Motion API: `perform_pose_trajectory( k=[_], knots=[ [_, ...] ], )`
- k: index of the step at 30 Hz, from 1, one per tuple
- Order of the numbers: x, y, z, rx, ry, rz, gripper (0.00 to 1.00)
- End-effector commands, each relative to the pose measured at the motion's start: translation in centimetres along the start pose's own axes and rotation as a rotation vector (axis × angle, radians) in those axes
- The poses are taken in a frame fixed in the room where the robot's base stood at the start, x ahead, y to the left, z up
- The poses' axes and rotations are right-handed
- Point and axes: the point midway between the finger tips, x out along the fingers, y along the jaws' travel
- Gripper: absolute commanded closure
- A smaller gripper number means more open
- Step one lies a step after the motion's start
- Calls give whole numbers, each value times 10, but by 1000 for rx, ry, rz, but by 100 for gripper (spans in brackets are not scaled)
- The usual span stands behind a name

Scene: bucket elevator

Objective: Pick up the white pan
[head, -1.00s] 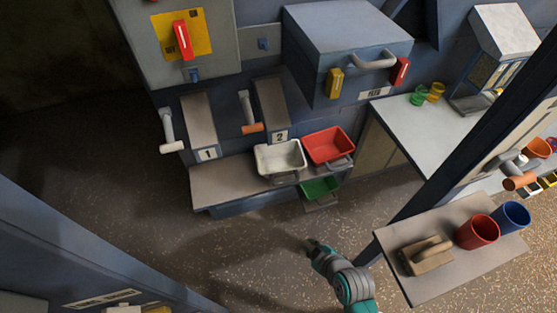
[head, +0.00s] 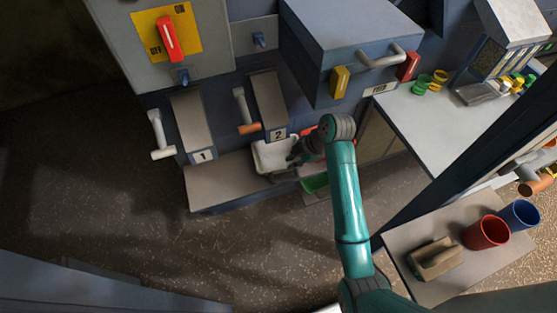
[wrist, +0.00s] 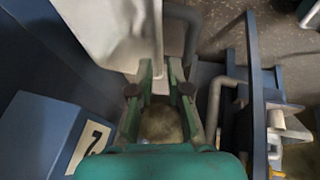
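The white pan (head: 267,157) sits on the low shelf under chute 2 in the head view, its right side covered by my gripper (head: 300,152). In the wrist view the white pan (wrist: 108,28) fills the upper middle, and its grey handle (wrist: 180,32) lies just right of it. My gripper (wrist: 160,72) has its two fingers apart at the pan's edge on the handle side. The pan's edge reaches down between the fingertips. I cannot tell whether the fingers touch it.
The red pan (head: 308,141) is mostly hidden behind my gripper and arm. A green pan (head: 315,184) sits lower. Chute 2 (head: 269,103) and its orange-ended lever (head: 248,128) stand close to the left. A side table at right holds a red cup (head: 486,232) and blue cup (head: 519,215).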

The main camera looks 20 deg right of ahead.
Motion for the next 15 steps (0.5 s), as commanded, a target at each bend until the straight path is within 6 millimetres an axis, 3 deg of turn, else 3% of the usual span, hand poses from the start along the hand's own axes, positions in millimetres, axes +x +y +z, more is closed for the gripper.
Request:
perform_pose_trajectory(
  k=[7, 15],
  knots=[
    [37, -1, 0, 0, 0, -3, 83],
    [55, 0, 0, 1, -1, -1, 83]
  ],
)
